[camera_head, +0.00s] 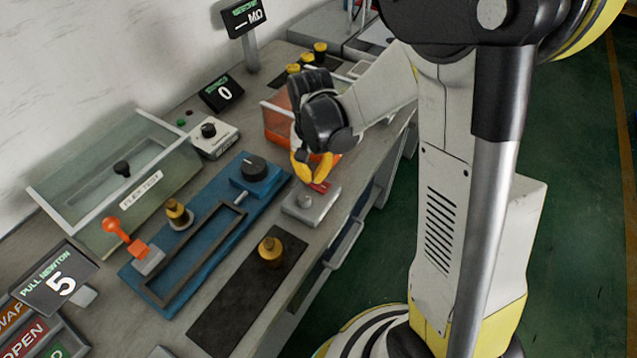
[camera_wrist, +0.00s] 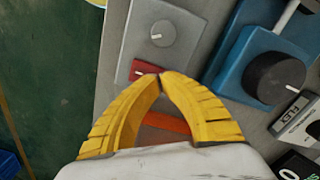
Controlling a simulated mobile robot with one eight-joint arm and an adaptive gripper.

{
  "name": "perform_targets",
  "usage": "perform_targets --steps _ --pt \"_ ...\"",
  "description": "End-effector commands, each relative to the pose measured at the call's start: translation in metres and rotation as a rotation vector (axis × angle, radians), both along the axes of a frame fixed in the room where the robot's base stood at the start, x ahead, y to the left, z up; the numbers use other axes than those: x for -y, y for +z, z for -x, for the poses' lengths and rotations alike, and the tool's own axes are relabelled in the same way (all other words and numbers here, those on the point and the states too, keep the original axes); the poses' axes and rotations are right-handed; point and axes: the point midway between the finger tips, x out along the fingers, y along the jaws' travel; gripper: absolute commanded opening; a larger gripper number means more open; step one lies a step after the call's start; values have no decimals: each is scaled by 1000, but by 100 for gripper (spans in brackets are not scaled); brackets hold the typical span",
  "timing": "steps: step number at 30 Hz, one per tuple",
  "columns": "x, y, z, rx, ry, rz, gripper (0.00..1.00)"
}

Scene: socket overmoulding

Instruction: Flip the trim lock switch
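A small grey box (camera_head: 313,208) stands near the bench's front edge, with a round knob (camera_head: 304,200) and a red switch part (camera_head: 320,187) on it. I take the red part to be the trim lock switch; no label is readable. In the wrist view the grey box (camera_wrist: 156,38), its knob (camera_wrist: 162,34) and the red switch (camera_wrist: 142,70) lie just beyond the fingertips. My gripper (camera_head: 306,180) has yellow fingers, brought together at the tips with nothing visible between them. The tips (camera_wrist: 161,76) are at the red switch's edge and partly cover it; I cannot tell if they touch.
A blue fixture (camera_head: 190,250) with a black dial (camera_head: 254,168) lies left of the grey box. An orange bin (camera_head: 277,122) stands behind my gripper. A dark mat (camera_head: 235,312) with a brass part (camera_head: 270,249) lies in front. A clear-lidded case (camera_head: 105,190) is further left.

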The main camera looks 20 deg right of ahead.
Motion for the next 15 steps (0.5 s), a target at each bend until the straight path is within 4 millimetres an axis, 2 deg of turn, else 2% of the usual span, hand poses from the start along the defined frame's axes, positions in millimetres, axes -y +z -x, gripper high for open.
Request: perform_targets --steps 15 --pt "0 -6 0 0 0 0 0"
